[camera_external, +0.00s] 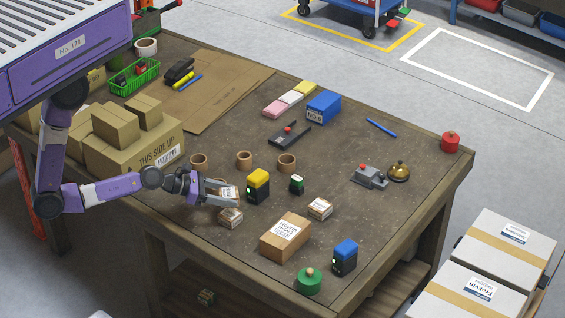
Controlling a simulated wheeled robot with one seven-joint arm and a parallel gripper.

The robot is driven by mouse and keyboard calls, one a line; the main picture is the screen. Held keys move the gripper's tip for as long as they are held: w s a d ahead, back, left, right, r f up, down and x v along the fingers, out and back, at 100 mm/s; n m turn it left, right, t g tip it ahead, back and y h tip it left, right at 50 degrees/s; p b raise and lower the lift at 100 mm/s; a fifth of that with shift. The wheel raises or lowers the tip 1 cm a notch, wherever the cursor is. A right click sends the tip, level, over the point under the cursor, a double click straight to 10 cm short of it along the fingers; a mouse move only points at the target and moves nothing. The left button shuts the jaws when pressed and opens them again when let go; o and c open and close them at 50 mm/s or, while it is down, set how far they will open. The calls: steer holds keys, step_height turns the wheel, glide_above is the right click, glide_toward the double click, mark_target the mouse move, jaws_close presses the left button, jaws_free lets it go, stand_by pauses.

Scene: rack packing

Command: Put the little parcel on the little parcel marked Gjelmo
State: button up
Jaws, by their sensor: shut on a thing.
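My gripper (232,194) is shut on a little parcel (229,191), a small brown box with a white label, near the left front edge of the table. A second little parcel (230,218) lies on the table just in front of and below my gripper. I cannot tell whether the held parcel touches it. A third little parcel (320,208) lies farther right, behind a larger brown parcel (284,237). The labels on the little parcels are too small to read, so I cannot tell which is marked Gjelmo. My fingers hide part of the held parcel.
A yellow-topped black device (257,186) stands close to the right of my gripper, with a small green-topped one (296,184) beyond. Brown tape rolls (244,159) stand behind. Stacked cartons (132,151) are at the left.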

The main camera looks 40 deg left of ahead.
mark_target(228, 213)
steer(key=shift+f+b, duration=0.35)
steer(key=shift+f, duration=1.9)
steer(key=shift+f, duration=0.2)
steer(key=o, duration=1.4)
